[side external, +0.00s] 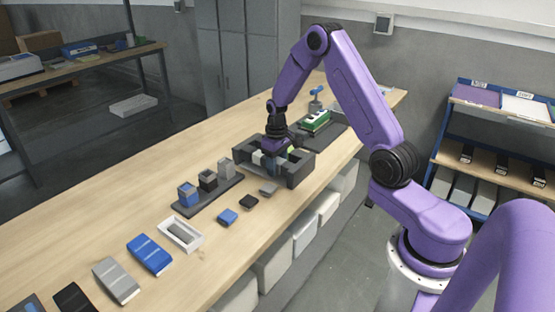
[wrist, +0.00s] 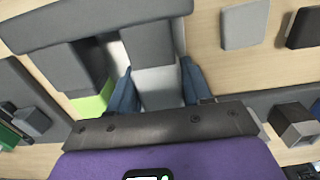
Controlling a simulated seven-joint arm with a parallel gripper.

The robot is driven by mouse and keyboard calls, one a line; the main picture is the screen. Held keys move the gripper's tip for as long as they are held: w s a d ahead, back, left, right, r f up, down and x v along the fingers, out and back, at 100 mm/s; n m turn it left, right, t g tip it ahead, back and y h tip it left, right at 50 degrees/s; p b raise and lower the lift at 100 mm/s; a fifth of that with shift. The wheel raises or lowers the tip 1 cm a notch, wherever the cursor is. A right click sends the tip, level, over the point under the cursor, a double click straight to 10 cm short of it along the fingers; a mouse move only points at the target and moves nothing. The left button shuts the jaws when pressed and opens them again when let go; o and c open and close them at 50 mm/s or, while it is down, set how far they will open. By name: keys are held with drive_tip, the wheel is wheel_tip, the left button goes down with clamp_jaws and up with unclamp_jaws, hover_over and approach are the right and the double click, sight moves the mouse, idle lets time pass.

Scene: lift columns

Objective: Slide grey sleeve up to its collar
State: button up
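A grey block (wrist: 158,82), which looks like the grey sleeve, lies between the two blue fingers of my gripper (wrist: 157,75) in the wrist view. The fingers stand on either side of it, close to its edges; whether they press on it is not clear. In the side view my gripper (side external: 277,152) points down into a dark grey blocky fixture (side external: 298,172) on the bench. The arm and fixture walls hide most of the sleeve there. The collar cannot be told apart. A green patch (wrist: 93,103) shows left of the fingers in the wrist view.
A dark rack (side external: 205,200) with blue, black and grey columns stands left of the fixture. Blue (side external: 228,216), black (side external: 249,201) and grey (side external: 268,189) flat pieces lie in front. A green-topped item (side external: 316,121) is behind. A white tray (side external: 180,233) is farther left.

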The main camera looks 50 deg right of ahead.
sight(259, 153)
drive_tip(key=shift+w, duration=3.6)
drive_tip(key=o, duration=0.7)
drive_tip(key=shift+c, duration=0.2)
drive_tip(key=shift+r, duration=3.5)
